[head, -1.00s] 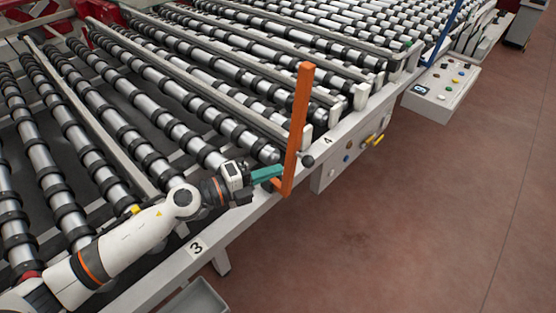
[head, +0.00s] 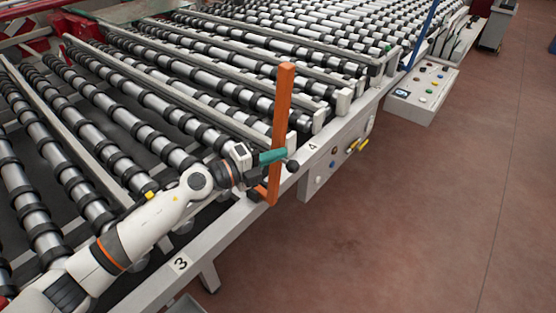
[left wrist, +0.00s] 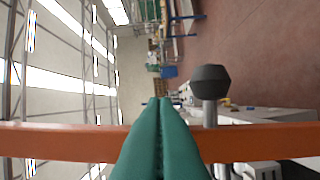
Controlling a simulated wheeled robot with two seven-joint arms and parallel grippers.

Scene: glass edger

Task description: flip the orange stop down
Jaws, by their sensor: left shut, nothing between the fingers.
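The orange stop (head: 281,125) stands upright at the edge of the roller table, by the label 4. It also crosses the left wrist view as an orange bar (left wrist: 60,141). A dark knob (head: 292,166) on a short stem sticks out beside the stop, and it shows large in the left wrist view (left wrist: 210,80). My left gripper (head: 285,153) has teal fingers, shut and empty. The fingers lie across the stop's lower part, with the tips close to the knob. I cannot tell whether they touch the stop. My right gripper is not in view.
The roller table's rail (head: 222,232) runs along its front edge. A control panel (head: 425,92) with buttons stands at the upper right, and a blue upright post (head: 424,32) rises near it. The reddish floor (head: 410,220) on the right is clear.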

